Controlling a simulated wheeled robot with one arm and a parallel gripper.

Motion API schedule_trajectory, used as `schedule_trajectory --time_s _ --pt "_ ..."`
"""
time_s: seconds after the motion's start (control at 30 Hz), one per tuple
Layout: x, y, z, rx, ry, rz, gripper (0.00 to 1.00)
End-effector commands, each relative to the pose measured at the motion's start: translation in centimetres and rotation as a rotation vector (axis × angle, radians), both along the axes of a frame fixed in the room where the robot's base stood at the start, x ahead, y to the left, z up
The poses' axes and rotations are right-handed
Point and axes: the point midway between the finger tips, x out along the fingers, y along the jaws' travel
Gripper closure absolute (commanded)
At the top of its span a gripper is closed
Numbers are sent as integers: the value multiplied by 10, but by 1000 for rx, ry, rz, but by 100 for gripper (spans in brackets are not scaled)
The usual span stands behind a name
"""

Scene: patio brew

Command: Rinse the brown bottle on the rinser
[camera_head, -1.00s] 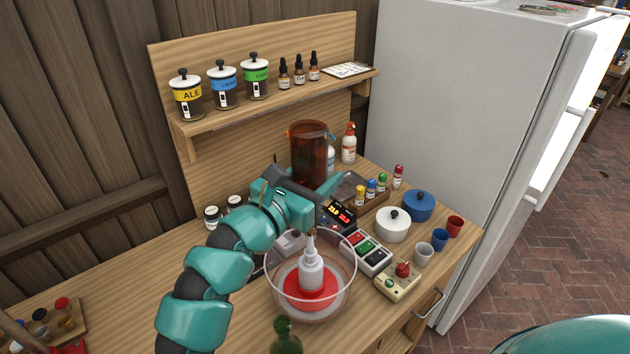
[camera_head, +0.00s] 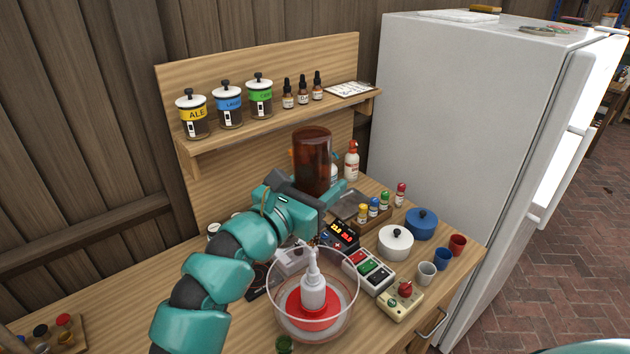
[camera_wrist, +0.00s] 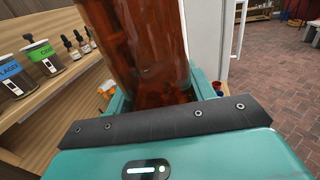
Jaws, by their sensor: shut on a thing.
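The brown bottle (camera_head: 312,160) is held upside down, its flat base up, above the back part of the bench. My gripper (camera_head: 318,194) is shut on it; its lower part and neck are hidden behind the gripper. In the wrist view the brown glass (camera_wrist: 140,50) fills the middle, between my jaws. The rinser (camera_head: 313,290), a white nozzle on a red base in a clear bowl (camera_head: 352,300), stands on the bench in front of my gripper. The bottle is apart from the nozzle, behind and above it.
Right of the bowl are a button box (camera_head: 368,270), a beige box with a red knob (camera_head: 401,298), a white pot (camera_head: 396,243), a blue pot (camera_head: 421,224) and small cups. A shelf (camera_head: 280,118) with jars is behind. A white fridge (camera_head: 470,120) stands right.

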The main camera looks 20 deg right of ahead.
Motion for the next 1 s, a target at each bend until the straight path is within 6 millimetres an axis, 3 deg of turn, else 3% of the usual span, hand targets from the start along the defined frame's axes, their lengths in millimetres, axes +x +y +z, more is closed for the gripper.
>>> schedule_trajectory --time_s 1.0 --pt "-76 1 38 3 -3 3 76"
